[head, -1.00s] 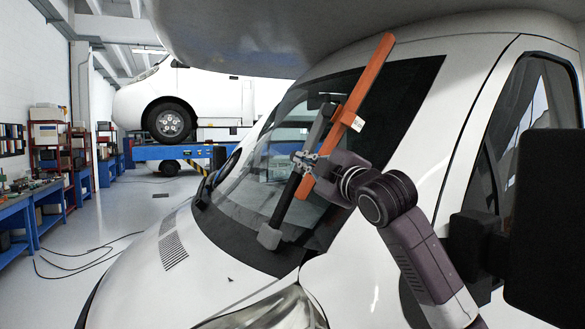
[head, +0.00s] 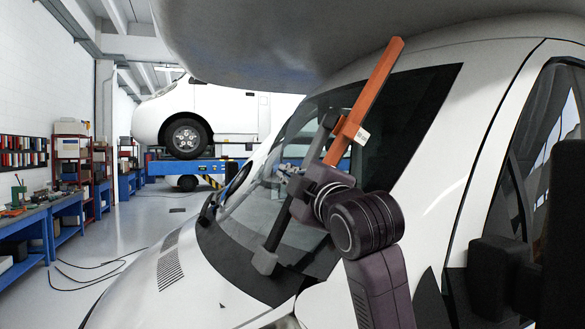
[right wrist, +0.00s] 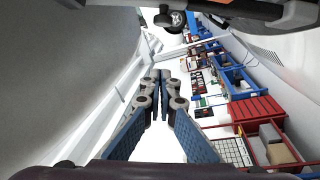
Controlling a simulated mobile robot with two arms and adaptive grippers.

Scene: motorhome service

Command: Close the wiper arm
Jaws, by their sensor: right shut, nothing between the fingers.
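The dark grey wiper arm (head: 284,222) rises from its grey base block at the windscreen's lower edge and leans up to the right. A long orange bar (head: 376,92) with a white tag meets its upper end and stretches up to the right. My right gripper (head: 284,170) is shut and empty. Its fingertips lie just left of the wiper arm, and its body covers the arm's middle in the head view. I cannot tell whether they touch. In the right wrist view the shut fingers (right wrist: 163,82) point away from the camera. My left gripper is not in view.
The white motorhome's sloping windscreen (head: 238,215) and bonnet (head: 185,292) lie around the arm. The overhang (head: 260,40) is close above; a dark mirror (head: 560,235) is at right. Workbenches (head: 30,225) and a raised white vehicle (head: 228,108) stand farther off.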

